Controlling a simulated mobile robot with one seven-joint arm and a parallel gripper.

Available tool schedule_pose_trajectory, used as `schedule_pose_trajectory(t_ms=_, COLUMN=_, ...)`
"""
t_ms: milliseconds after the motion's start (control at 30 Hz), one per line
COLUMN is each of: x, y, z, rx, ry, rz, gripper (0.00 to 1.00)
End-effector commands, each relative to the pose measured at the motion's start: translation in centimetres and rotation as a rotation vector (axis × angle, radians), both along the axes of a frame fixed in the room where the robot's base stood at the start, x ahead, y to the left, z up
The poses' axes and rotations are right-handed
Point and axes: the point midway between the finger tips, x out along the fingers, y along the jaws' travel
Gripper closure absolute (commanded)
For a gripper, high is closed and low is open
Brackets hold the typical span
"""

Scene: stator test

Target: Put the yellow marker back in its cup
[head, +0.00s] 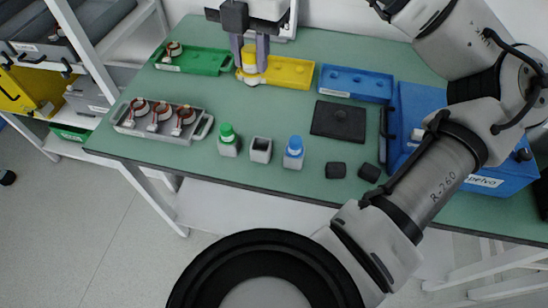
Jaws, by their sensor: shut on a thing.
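My gripper (250,66) is at the back of the green table, over the left end of the yellow tray (290,72). Its fingers point down and are shut on the yellow marker (249,60), which is upright between them. I cannot tell whether the marker touches the tray. A grey square cup (261,149) stands empty near the table's front. It is between a cup with a green marker (227,136) on its left and a cup with a blue marker (294,149) on its right. My gripper is well behind the empty cup.
A grey tray (126,126) with several stator parts is at left. A green tray (205,62) and a blue tray (356,83) flank the yellow one. A dark pad (338,121), two small dark blocks (336,170) and a blue box (485,182) are at right.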

Motion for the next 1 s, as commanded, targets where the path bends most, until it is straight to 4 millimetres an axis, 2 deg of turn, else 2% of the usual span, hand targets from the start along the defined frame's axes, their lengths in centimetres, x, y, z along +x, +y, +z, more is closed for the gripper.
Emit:
schedule_pose_trajectory(t_ms=167, x=0.3, y=0.0, z=0.3, rx=0.0, ry=0.001, rz=-0.02, gripper=0.96)
schedule_pose_trajectory(t_ms=267, x=0.3, y=0.0, z=-0.7, rx=-0.001, ry=0.005, rz=-0.022, gripper=0.96)
schedule_pose_trajectory(t_ms=733, x=0.2, y=0.0, z=-12.6, rx=0.002, ry=0.006, rz=-0.022, gripper=0.96)
schedule_pose_trajectory(t_ms=900, x=0.2, y=0.0, z=-15.2, rx=0.001, ry=0.003, rz=-0.022, gripper=0.96)
schedule_pose_trajectory(t_ms=1000, x=0.2, y=0.0, z=-15.9, rx=-0.001, ry=0.003, rz=-0.021, gripper=0.96)
